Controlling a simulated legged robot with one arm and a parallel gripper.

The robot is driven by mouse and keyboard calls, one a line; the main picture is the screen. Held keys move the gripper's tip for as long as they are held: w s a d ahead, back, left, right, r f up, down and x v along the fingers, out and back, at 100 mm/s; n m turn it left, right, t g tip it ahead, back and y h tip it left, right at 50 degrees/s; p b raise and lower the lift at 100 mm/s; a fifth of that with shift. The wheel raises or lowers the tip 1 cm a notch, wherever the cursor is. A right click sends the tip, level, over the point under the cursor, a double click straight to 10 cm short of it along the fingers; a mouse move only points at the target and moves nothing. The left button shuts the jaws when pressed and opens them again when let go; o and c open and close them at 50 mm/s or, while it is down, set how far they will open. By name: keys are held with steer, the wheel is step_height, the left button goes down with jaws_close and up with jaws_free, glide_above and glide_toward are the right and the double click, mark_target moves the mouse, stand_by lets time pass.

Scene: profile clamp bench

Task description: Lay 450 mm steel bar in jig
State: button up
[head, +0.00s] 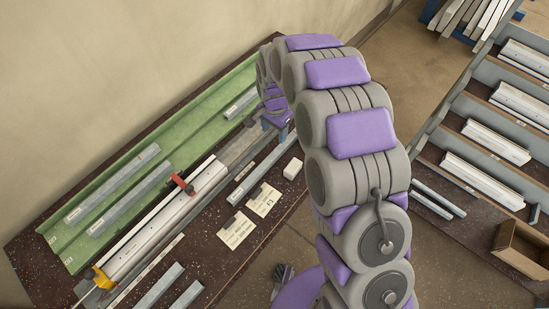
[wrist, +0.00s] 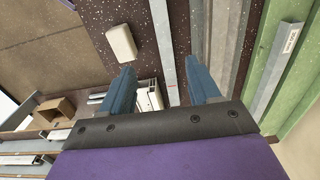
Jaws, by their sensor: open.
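My gripper (head: 274,122) is over the far part of the bench, its fingers partly hidden by the arm in the head view. In the wrist view my gripper (wrist: 163,82) has two blue fingers spread apart with nothing held. A grey steel bar (wrist: 163,42) with a small label shows between the fingers in the picture; contact cannot be judged. It lies along the bench in the head view (head: 256,169). Its label is too small to read. The jig (head: 165,219) is a long pale rail left of it, with a red clamp (head: 182,184) and a yellow end piece (head: 101,278).
A green tray (head: 70,250) beside the wall holds several bars. Two short bars (head: 160,286) lie at the near end. A rack (head: 490,130) and an open box (head: 522,249) stand at right.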

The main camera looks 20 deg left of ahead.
glide_above(272, 157)
steer(key=f, duration=1)
steer(key=shift+a+b, duration=0.25)
steer(key=shift+b, duration=0.05)
steer(key=shift+d+f, duration=0.35)
steer(key=shift+f, duration=0.35)
step_height(272, 157, down, 4)
steer(key=shift+a+r+b, duration=0.1)
steer(key=shift+r+b, duration=0.1)
steer(key=shift+b, duration=0.1)
steer(key=shift+a+f, duration=0.1)
steer(key=shift+f, duration=0.25)
steer(key=shift+a, duration=0.2)
steer(key=shift+d, duration=0.4)
steer(key=c, duration=0.7)
steer(key=shift+a, duration=0.2)
jaws_close()
